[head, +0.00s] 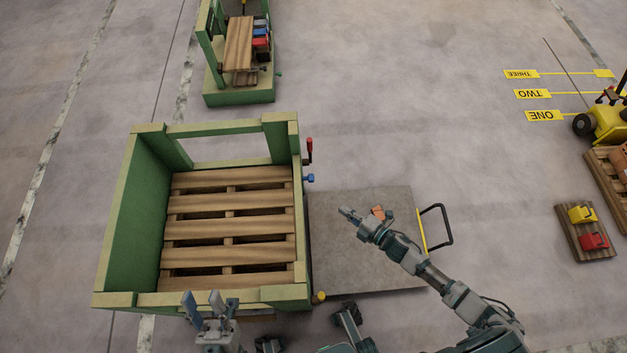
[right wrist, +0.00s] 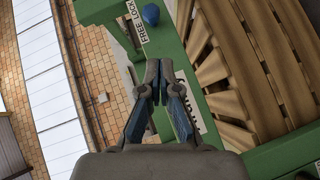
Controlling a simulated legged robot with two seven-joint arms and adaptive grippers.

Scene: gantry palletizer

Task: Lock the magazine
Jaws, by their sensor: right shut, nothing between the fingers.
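The magazine is a green frame (head: 117,230) holding slatted wooden pallets (head: 230,228), left of centre in the head view. On its right side are a red-handled lever (head: 309,150) and a blue knob (head: 309,178). In the right wrist view the blue knob (right wrist: 151,13) sits by a white label reading FREE LOCK (right wrist: 137,22) on the green post. My right gripper (head: 347,213) is shut and empty, to the right of the magazine and apart from the blue knob; its closed tips (right wrist: 152,72) hide part of a second label. My left gripper (head: 204,299) has its fingers spread by the front rail.
A grey plate (head: 350,265) with a black handle (head: 437,224) lies right of the magazine. A yellow knob (head: 319,297) is at the front right corner. Another green station (head: 238,97) stands behind. A small pallet (head: 578,235) holds yellow and red items. Open floor lies between.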

